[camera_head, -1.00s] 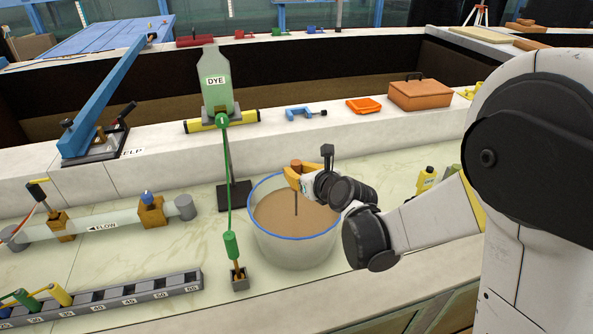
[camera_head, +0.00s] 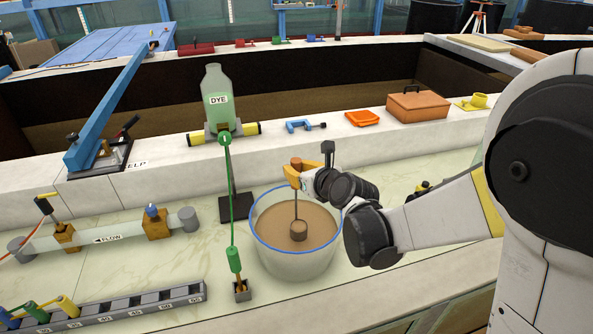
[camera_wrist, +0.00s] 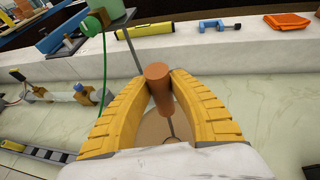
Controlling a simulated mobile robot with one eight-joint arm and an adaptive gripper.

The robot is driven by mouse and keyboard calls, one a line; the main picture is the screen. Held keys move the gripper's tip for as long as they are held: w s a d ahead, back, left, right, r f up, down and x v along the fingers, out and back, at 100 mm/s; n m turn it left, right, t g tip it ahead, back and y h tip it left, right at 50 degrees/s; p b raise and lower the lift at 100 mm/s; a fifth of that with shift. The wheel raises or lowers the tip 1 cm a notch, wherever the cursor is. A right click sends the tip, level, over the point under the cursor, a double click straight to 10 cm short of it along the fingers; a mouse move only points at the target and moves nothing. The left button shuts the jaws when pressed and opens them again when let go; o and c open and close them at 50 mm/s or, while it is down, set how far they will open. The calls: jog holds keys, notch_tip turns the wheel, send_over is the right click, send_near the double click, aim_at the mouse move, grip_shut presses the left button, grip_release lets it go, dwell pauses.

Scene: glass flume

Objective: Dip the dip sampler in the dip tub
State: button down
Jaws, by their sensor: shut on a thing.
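The dip tub (camera_head: 272,254) is a clear round tub with a blue rim, filled with brown liquid, on the pale bench. My gripper (camera_head: 297,172) is above the tub, its yellow fingers shut on the dip sampler's brown handle. The dip sampler (camera_head: 298,229) hangs upright from it, with a thin rod and a small brown cup that shows at or just above the liquid surface; I cannot tell if it touches.
A green dye bottle (camera_head: 217,98) on a stand, with a green tube (camera_head: 231,200), is close left of the tub. A clear flow pipe (camera_head: 108,236) and a grey numbered rack (camera_head: 130,306) lie farther left.

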notch_tip(320, 180, up, 13)
jog(key=p, duration=0.9)
dwell(0.8)
jog(key=shift+d, duration=0.1)
